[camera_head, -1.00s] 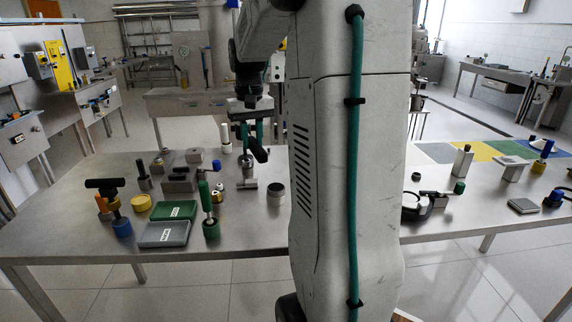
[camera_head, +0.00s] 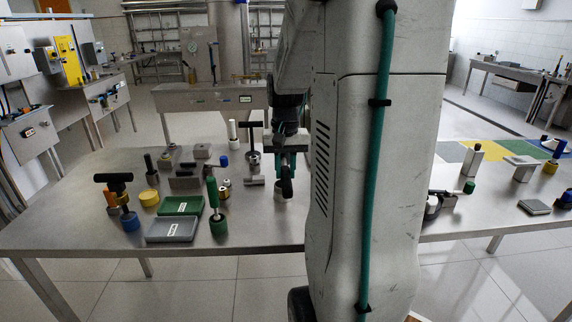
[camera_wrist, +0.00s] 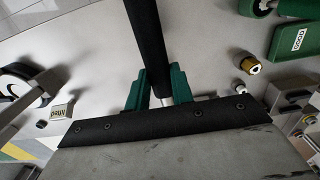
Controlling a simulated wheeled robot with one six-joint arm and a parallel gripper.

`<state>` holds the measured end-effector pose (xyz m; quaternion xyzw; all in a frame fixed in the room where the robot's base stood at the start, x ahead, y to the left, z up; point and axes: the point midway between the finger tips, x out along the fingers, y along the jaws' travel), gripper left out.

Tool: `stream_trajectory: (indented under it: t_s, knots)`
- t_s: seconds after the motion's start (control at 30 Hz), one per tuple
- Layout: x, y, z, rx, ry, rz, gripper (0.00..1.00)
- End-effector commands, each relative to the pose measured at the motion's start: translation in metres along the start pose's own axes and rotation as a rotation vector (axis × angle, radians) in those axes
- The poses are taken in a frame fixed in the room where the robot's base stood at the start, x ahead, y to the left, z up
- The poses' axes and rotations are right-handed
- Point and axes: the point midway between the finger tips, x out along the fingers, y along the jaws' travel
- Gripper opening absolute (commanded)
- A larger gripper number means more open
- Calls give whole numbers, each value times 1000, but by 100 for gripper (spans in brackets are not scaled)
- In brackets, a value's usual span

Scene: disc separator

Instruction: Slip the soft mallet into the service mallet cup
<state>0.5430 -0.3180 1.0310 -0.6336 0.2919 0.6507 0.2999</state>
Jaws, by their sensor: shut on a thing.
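My gripper (camera_head: 287,165) is shut on a dark, rod-like part, which I take to be the soft mallet (camera_head: 287,187). In the wrist view the dark rod (camera_wrist: 148,40) runs up and away from between the teal fingers (camera_wrist: 158,90). The far end of the rod is cut off there. In the head view the held part hangs in front of a short grey cylinder (camera_head: 279,191) on the bench, which may be the mallet cup. It is mostly hidden, and I cannot tell whether they touch.
A black T-topped tool (camera_head: 250,125) stands just left of my gripper. A green-handled tool (camera_head: 214,200), a green tray (camera_head: 181,206) and a grey tray (camera_head: 172,229) are farther left on the steel bench (camera_head: 110,240). The front bench edge is clear.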

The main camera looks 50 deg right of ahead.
Motion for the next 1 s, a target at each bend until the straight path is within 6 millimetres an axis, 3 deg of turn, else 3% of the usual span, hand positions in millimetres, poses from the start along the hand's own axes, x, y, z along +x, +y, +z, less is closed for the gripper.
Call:
stream_trajectory:
  t_s: [0.5, 1.0]
  knots:
    - [42, 0, -1, 0, 1, 0, 0]
    - [46, 0, -2, 0, 1, 0, 0]
